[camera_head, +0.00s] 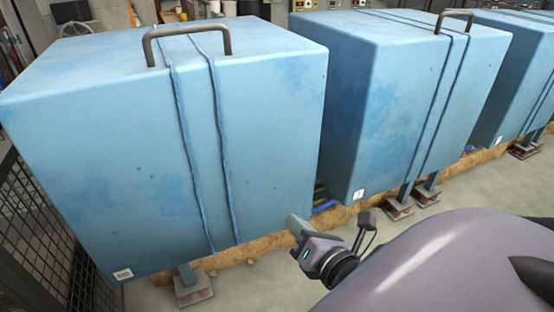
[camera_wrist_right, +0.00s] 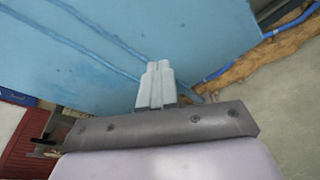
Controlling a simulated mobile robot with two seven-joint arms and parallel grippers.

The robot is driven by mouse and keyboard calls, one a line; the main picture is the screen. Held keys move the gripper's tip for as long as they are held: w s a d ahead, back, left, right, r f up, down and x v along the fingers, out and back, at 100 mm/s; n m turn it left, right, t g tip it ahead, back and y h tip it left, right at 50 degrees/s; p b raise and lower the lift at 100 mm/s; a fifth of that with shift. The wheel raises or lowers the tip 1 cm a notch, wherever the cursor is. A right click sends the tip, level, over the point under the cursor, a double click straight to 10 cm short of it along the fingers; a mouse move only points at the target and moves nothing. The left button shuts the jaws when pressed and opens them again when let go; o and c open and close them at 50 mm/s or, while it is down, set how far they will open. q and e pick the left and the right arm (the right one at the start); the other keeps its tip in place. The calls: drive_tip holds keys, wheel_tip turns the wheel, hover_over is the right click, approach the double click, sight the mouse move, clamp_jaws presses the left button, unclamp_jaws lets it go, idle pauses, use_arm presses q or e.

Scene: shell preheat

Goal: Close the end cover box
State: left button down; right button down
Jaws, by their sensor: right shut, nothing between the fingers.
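A large blue box (camera_head: 110,130) with a dark grey handle (camera_head: 187,42) on its top fills the left of the head view. A second blue box (camera_head: 385,90) with its own handle (camera_head: 454,19) stands to its right. I cannot tell which is the end cover box. My right gripper (camera_head: 294,222) is near the lower right corner of the left box, in front of the gap between the boxes. In the right wrist view the right gripper (camera_wrist_right: 156,72) is shut and empty, with a blue surface (camera_wrist_right: 85,60) ahead. My left gripper is not in view.
A third blue box (camera_head: 520,70) stands at the far right. A black mesh fence (camera_head: 45,230) is at the left edge. Metal feet (camera_head: 193,288) stand on the floor under the boxes. Clear floor (camera_head: 430,203) lies in front of them at the right.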

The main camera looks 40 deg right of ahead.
wheel_tip(320, 180, up, 6)
drive_tip(key=d+f+n+t+h, duration=0.1)
drive_tip(key=d+n+h, duration=0.1)
drive_tip(key=n, duration=0.3)
use_arm(q)
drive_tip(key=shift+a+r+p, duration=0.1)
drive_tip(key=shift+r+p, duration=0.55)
drive_tip(key=shift+p, duration=0.1)
use_arm(e)
drive_tip(key=n, duration=0.1)
approach(271, 148)
drive_tip(key=shift+t, duration=0.4)
drive_tip(key=x, duration=0.7)
drive_tip(key=shift+s+f, duration=0.1)
drive_tip(key=shift+f, duration=0.3)
